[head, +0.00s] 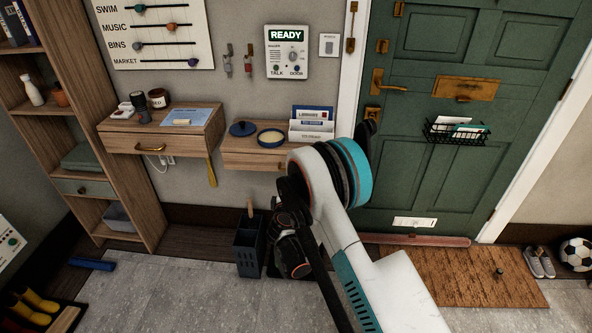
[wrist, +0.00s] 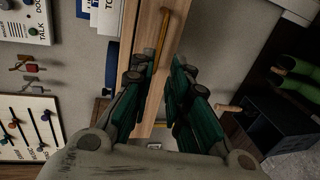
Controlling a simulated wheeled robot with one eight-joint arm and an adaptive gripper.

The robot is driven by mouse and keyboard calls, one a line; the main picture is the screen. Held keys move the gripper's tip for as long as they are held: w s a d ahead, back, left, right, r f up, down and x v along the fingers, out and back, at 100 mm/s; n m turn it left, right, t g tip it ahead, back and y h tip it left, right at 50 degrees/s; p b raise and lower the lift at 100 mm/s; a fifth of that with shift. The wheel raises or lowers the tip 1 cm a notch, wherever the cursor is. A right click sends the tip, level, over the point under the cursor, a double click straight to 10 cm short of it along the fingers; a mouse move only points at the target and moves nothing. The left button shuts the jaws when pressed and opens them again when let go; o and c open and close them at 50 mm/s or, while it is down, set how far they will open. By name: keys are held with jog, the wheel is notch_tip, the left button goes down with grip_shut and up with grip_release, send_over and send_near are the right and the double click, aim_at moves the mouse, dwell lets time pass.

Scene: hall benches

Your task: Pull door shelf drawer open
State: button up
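The door shelf drawer (head: 240,160) is a light wood wall drawer left of the green door, and looks shut. Its right end is hidden behind my arm in the head view. In the wrist view its wooden front (wrist: 150,65) runs up the picture, with a long brass handle (wrist: 163,38) near the top. My gripper (wrist: 160,75) is open and empty, with its dark green fingers spread to either side of the drawer front in this view. The handle shows beyond the fingertips, and I see no contact with it. In the head view the fingertips are not clear.
A blue lid (head: 243,128), a round dish (head: 271,137) and a letter rack (head: 311,129) stand on the shelf. A wider wooden drawer unit (head: 130,141) hangs to the left. A dark bin (head: 249,247) stands on the floor below.

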jog(key=shift+b+x, duration=1.9)
jog(key=shift+x, duration=4.6)
jog(key=shift+c, duration=0.5)
grip_shut()
